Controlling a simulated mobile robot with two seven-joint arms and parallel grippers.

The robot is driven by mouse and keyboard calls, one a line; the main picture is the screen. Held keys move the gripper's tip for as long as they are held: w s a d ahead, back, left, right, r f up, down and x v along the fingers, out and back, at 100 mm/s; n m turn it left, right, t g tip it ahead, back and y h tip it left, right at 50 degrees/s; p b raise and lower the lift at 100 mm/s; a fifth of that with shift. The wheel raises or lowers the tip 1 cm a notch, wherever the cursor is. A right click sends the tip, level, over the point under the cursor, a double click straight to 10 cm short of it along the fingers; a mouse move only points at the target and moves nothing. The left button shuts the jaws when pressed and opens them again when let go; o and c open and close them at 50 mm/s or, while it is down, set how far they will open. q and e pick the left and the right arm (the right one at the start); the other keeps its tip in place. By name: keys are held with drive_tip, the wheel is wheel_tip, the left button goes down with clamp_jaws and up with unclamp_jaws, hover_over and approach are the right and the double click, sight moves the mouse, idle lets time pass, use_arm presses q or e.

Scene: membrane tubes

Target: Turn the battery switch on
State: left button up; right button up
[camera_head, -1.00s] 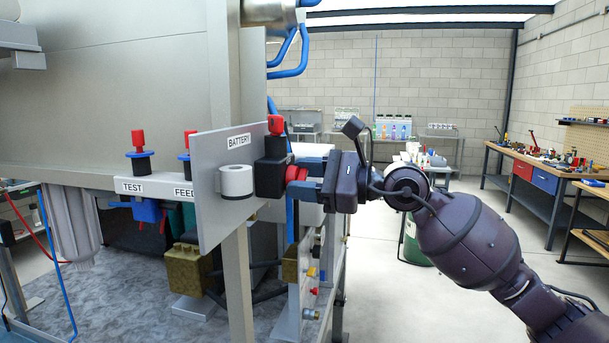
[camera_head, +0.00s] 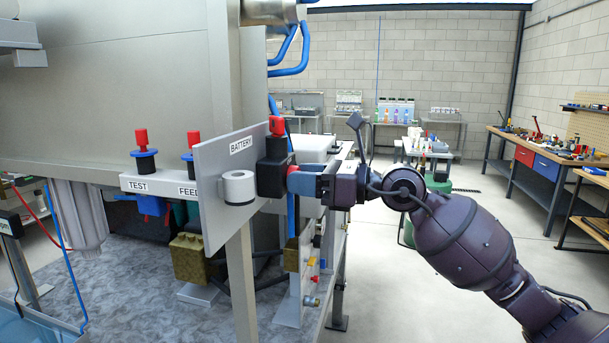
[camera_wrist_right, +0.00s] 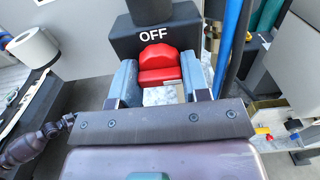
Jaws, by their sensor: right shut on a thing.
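The battery switch is a black box (camera_head: 271,176) mounted at the edge of a grey panel marked BATTERY (camera_head: 211,170). A red-topped terminal (camera_head: 277,126) stands on it. In the right wrist view, the box (camera_wrist_right: 185,38) reads OFF above a red handle (camera_wrist_right: 159,62). My right gripper (camera_head: 296,184) comes in from the right, with its blue-grey fingers at the switch face. In the right wrist view, the fingers (camera_wrist_right: 158,84) lie on both sides of the red handle and are shut on it.
A white roll-shaped part (camera_head: 239,188) sticks out of the panel, left of the switch. TEST and FEED terminals (camera_head: 145,152) stand on a rail further left. Blue tubes (camera_head: 291,215) run just beside the switch. Open floor lies to the right, before workbenches (camera_head: 540,170).

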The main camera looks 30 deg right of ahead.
idle(0.4)
drive_tip(key=o, duration=0.9)
drive_tip(key=shift+d, duration=0.1)
drive_tip(key=b+v, duration=0.2)
drive_tip(key=v, duration=0.8)
drive_tip(key=shift+s+d+b, duration=0.25)
drive_tip(key=shift+b, duration=0.15)
